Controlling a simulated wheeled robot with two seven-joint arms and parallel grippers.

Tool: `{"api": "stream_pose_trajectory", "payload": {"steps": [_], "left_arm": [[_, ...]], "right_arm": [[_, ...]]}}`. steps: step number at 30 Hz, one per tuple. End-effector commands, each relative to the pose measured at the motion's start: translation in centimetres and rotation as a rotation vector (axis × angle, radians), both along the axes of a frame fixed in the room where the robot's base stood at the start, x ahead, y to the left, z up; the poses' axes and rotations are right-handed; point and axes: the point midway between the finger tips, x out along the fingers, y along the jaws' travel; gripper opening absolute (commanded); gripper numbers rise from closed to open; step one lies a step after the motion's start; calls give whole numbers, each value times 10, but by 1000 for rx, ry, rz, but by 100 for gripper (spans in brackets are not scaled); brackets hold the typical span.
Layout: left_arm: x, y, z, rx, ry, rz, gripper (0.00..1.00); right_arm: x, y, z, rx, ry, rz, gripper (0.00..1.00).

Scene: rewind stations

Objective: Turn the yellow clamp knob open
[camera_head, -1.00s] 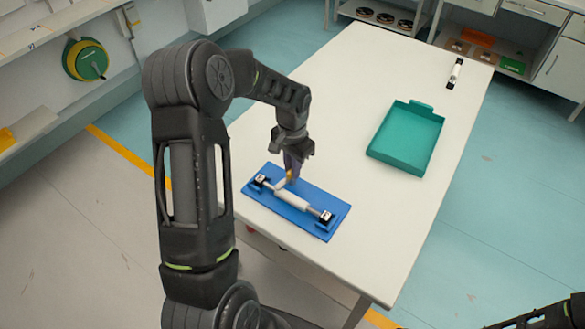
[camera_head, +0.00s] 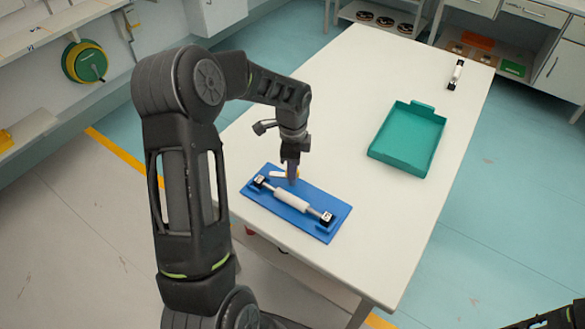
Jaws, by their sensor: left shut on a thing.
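A blue base plate (camera_head: 324,232) lies on the white table and bears a white roller (camera_head: 291,200) on a metal shaft between two dark end blocks. My left gripper (camera_head: 291,179) points down at the plate's far edge, behind the roller. It is shut on the yellow clamp knob, which is mostly hidden by the fingers. A small pale lever-like piece (camera_head: 278,175) shows just left of the fingertips. My right gripper is not in view; only a dark part of my right arm shows at the bottom right corner.
A teal tray (camera_head: 375,157), empty, stands on the table (camera_head: 350,90) to the right of the plate. Another small white roller (camera_head: 456,72) lies near the table's far right edge. The table between plate and tray is clear.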

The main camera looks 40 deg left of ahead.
Motion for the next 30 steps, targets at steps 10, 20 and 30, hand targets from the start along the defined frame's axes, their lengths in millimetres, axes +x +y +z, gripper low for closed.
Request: {"api": "stream_pose_trajectory", "payload": {"steps": [10,20,30], "left_arm": [[1,0,1,0,-3,-305,0],[1,0,1,1,-3,-468,0],[1,0,1,2,-4,-498,0]], "right_arm": [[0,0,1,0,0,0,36],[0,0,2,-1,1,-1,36],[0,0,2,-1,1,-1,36]]}}
